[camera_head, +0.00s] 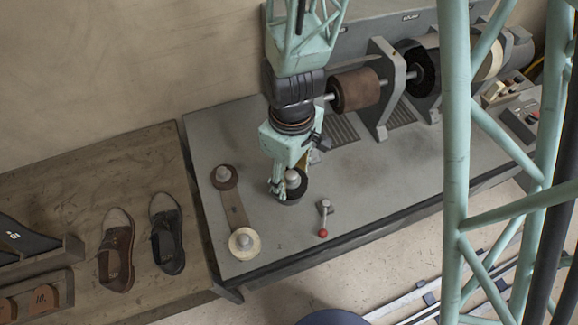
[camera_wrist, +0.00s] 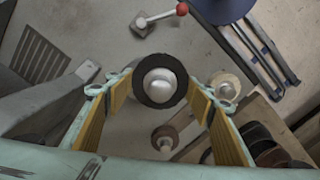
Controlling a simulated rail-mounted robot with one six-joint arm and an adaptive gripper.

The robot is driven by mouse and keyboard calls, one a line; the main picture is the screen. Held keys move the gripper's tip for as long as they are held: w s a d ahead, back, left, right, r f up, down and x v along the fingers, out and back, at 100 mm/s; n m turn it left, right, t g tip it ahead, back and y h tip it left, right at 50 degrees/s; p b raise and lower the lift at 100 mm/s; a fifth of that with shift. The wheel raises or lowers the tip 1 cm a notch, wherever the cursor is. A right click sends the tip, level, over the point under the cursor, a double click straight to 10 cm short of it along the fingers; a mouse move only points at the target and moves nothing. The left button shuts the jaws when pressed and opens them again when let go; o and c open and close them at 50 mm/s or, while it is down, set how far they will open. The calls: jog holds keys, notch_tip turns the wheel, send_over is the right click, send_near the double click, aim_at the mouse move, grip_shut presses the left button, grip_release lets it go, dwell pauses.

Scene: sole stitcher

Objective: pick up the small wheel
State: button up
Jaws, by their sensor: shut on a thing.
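The small wheel is a dark, round wheel with a silver knob on top; it sits at my gripper's end in the head view (camera_head: 301,187). In the wrist view the wheel (camera_wrist: 146,92) lies between the yellow-padded fingers, its black rim against both fingertips. My gripper (camera_head: 285,184) is shut on the wheel and points down over the grey bench. In the head view the gripper hides part of the wheel, and I cannot tell whether it touches the bench or is just above it.
The grey bench (camera_head: 350,190) carries a brown wheel (camera_head: 228,184) and a cream wheel (camera_head: 236,249) joined by a strip. A red-knobbed lever (camera_head: 323,232) stands to the right. Rollers (camera_head: 356,90) stand behind. Two shoes (camera_head: 118,262) lie on the wooden table at left.

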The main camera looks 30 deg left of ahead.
jog(key=s+d+r+b, duration=0.1)
jog(key=s+d, duration=0.5)
jog(key=s, duration=0.2)
jog(key=shift+s+d+b, duration=0.15)
jog(key=shift+b, duration=0.15)
jog(key=shift+r, duration=0.1)
dwell(0.5)
